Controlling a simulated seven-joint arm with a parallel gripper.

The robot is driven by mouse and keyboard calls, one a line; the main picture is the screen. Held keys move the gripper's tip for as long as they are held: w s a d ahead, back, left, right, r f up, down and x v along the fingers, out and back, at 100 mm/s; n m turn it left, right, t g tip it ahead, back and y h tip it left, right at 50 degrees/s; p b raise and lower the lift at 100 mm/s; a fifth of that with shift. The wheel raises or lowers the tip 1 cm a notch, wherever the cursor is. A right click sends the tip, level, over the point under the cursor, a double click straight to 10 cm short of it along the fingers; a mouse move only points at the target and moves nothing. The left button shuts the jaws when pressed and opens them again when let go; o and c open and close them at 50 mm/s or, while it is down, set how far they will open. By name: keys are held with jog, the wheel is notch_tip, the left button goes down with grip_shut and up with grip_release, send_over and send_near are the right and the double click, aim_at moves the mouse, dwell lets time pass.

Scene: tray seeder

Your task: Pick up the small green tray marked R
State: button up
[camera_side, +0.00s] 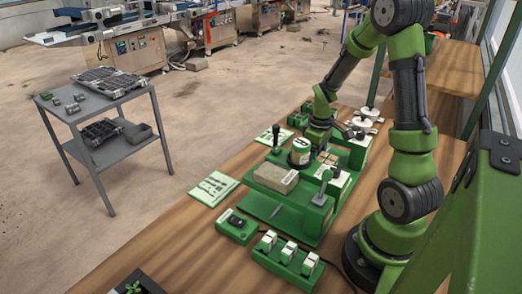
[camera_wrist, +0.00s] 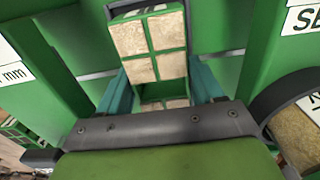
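A small green tray with tan blocks in its cells (camera_wrist: 152,53) lies in the middle of the wrist view. One near cell shows bare green. A white label (camera_wrist: 150,12) sits at its far end, but I cannot read its letter. In the side view the tray (camera_side: 327,158) sits at the back of the green seeder. My gripper (camera_wrist: 160,78) has its two teal fingers spread apart, one by each long side of the tray. Whether they touch its sides I cannot tell. In the side view my gripper (camera_side: 319,142) is low, just beside the tray, and its fingertips are hidden.
A white-labelled round container (camera_side: 300,151) stands close left of the tray. An upright handle (camera_side: 275,138), a tan block (camera_side: 275,178) and a knobbed lever (camera_side: 323,186) are on the seeder (camera_side: 263,208). White-topped scales (camera_side: 368,114) stand behind. A grey cart (camera_side: 116,148) stands apart on the left.

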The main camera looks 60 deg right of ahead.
jog(key=c, duration=0.4)
